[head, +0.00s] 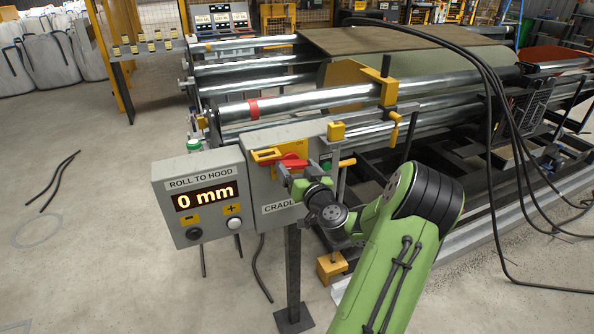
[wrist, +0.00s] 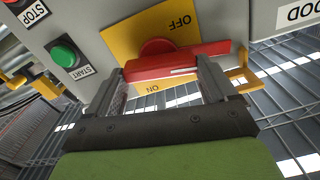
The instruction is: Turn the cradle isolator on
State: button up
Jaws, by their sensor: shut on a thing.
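The cradle isolator is a red rotary handle (head: 293,162) on a yellow plate (head: 266,155), on the front of a grey box marked "CRADL…" (head: 262,190). In the wrist view the red handle (wrist: 165,66) lies roughly crosswise on the yellow plate (wrist: 125,42), with "OFF" and "ON" printed upside down on opposite sides of it.
A "ROLL TO HOOD" display (head: 205,195) reading 0 mm stands left of the box. A green START button (wrist: 64,55) and a STOP label (wrist: 34,14) are beside the plate. A yellow bracket (wrist: 240,70) projects near the right finger. Rollers (head: 300,100) lie behind.

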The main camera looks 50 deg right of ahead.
jog(key=m+b, duration=0.1)
jog(key=m, duration=0.7)
jog(key=shift+d+f, duration=0.1)
jog(key=m, duration=0.4)
jog(key=shift+s+p, duration=0.1)
jog(key=shift+p, duration=0.3)
jog(key=shift+f+m+p, duration=0.15)
jog(key=shift+m+p, duration=0.2)
jog(key=shift+m, duration=1.45)
jog(key=o, duration=0.8)
jog(key=shift+o, duration=0.2)
